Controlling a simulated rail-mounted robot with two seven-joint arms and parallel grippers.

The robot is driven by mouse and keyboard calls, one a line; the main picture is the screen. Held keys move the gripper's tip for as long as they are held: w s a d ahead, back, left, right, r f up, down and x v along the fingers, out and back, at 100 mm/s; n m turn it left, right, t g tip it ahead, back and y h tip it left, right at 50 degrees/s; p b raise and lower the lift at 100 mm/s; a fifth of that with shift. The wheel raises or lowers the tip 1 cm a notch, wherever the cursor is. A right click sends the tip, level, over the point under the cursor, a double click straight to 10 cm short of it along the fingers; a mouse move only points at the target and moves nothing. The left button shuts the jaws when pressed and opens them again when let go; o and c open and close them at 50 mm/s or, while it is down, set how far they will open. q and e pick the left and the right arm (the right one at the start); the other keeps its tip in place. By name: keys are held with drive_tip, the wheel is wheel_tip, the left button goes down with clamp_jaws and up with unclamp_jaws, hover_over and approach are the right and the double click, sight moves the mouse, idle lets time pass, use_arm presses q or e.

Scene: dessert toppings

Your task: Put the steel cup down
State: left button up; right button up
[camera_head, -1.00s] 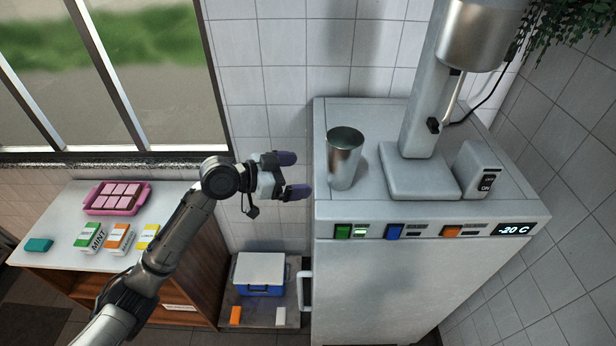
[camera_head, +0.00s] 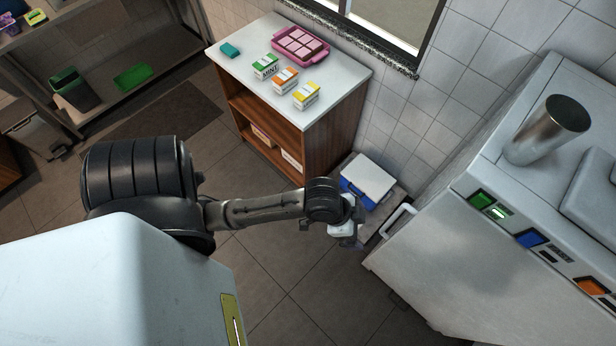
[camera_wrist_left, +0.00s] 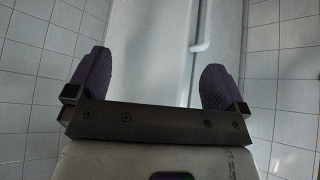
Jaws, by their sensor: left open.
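The steel cup (camera_head: 545,131) stands upright on top of the white freezer cabinet (camera_head: 470,240), at the right of the head view. Nothing holds it. My left gripper (camera_head: 352,236) is lower and well to the left of the cup, in front of the freezer's left side and near its handle. In the left wrist view its two dark purple fingers (camera_wrist_left: 154,85) are spread wide with nothing between them. The cup is not in the wrist view. My right gripper is in no view.
A counter (camera_head: 233,75) holds a pink tray (camera_head: 325,57), several small cartons and a teal block (camera_head: 230,50). A blue and white cooler (camera_head: 367,180) sits low beside the freezer handle (camera_head: 398,219). Open floor lies in front. A low shelf with a green bin (camera_head: 75,90) stands at the far left.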

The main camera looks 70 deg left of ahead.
use_arm(q)
drive_tip(key=s+a+f+n+g+y, duration=0.1)
drive_tip(key=s+f+n+g+y, duration=0.1)
drive_tip(key=s, duration=1)
drive_tip(key=shift+s+n+y, duration=0.15)
drive_tip(key=shift+n+y, duration=0.25)
drive_tip(key=shift+a+r, duration=0.1)
wheel_tip(320, 180, up, 9)
drive_tip(key=p, duration=0.8)
drive_tip(key=shift+f+p, duration=0.2)
drive_tip(key=shift+p, duration=0.2)
